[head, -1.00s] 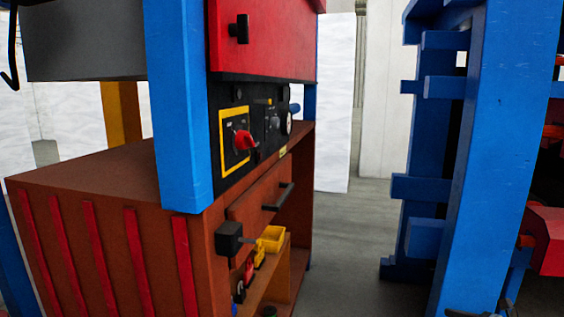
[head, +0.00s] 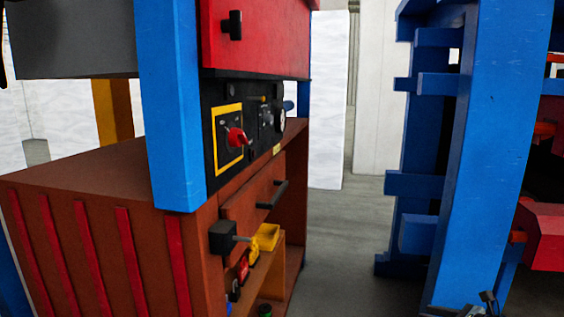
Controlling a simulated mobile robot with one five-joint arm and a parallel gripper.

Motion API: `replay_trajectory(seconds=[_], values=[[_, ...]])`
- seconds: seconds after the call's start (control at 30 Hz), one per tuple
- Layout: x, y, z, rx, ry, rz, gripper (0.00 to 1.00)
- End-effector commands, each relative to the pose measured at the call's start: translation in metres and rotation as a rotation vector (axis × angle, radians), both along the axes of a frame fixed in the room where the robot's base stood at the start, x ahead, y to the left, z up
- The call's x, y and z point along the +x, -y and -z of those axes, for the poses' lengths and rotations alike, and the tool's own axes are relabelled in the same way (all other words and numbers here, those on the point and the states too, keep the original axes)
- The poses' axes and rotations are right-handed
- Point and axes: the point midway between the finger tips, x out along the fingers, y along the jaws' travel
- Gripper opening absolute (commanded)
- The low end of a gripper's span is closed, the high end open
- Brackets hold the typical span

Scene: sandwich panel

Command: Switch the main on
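The main switch is a red rotary handle (head: 237,137) on a black plate with a yellow frame (head: 215,170). It sits on the black panel (head: 255,95) behind the blue post, seen at a slant, so its exact setting is hard to read. My gripper (head: 486,303) shows only as small dark parts at the bottom edge, right of centre. It is far from the switch and touches nothing that I can see. Most of it is cut off, and its opening cannot be made out.
A blue post (head: 173,110) stands just left of the panel. The brown cabinet (head: 95,230) carries a black box with a grey lever (head: 223,238) and a drawer handle (head: 272,195). A blue frame (head: 485,150) stands at right. Grey floor (head: 345,230) between is clear.

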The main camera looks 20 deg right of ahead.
Motion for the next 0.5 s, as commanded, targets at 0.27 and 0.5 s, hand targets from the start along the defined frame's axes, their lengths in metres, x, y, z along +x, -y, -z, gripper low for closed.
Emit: replay_trajectory(seconds=[0.27,0.5], values=[[0.099,-0.160,0.066,-0.500,-0.127,-0.626,0.00],[0.134,-0.329,0.122,-1.079,-0.074,-1.466,0.00]])
